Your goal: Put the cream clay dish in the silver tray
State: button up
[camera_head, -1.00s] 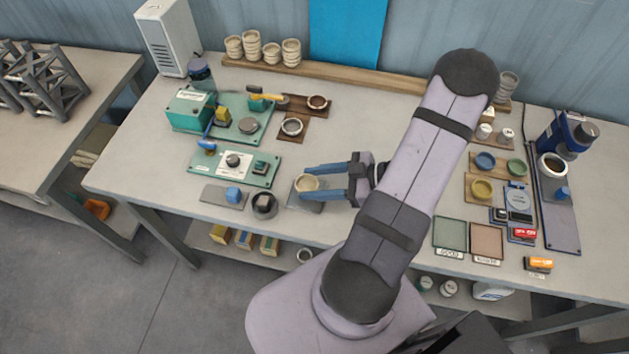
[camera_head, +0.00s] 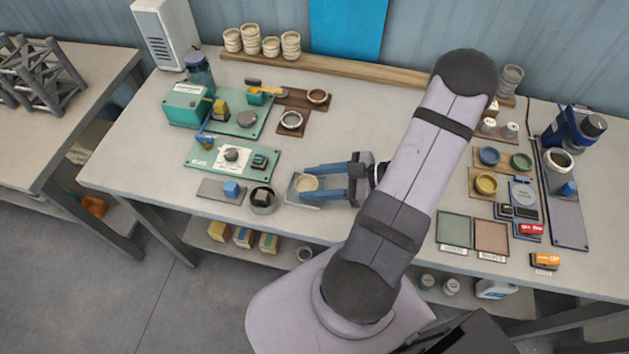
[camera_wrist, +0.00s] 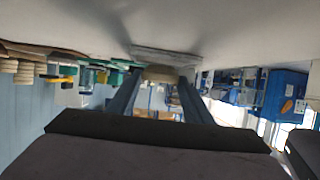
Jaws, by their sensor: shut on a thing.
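The cream clay dish (camera_head: 306,184) is a small round, pale bowl near the front middle of the table. My gripper (camera_head: 308,182) comes from the right and is shut on the dish, with one blue finger on each side. The silver tray (camera_head: 297,199) is a flat grey square under the dish. The dish overlaps the tray in view; I cannot tell whether it touches it. In the wrist view, the dish (camera_wrist: 160,73) sits between the fingers against the pale tray (camera_wrist: 165,53).
A round grey container (camera_head: 263,200) stands close left of the tray. A grey pad with a blue cube (camera_head: 231,189) lies farther left. A green board (camera_head: 228,158) is behind them. Coloured pads (camera_head: 455,229) lie on the right. The table's front edge is close to the tray.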

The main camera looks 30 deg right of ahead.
jog(key=shift+f+b, duration=0.3)
jog(key=shift+f, duration=0.25)
jog(key=o, duration=1.1)
jog(key=b+v, duration=0.1)
jog(key=v, duration=0.5)
jog(key=shift+d+b, duration=0.15)
jog(key=shift+b, duration=0.2)
jog(key=shift+s+d+r, duration=0.35)
jog(key=shift+s, duration=0.05)
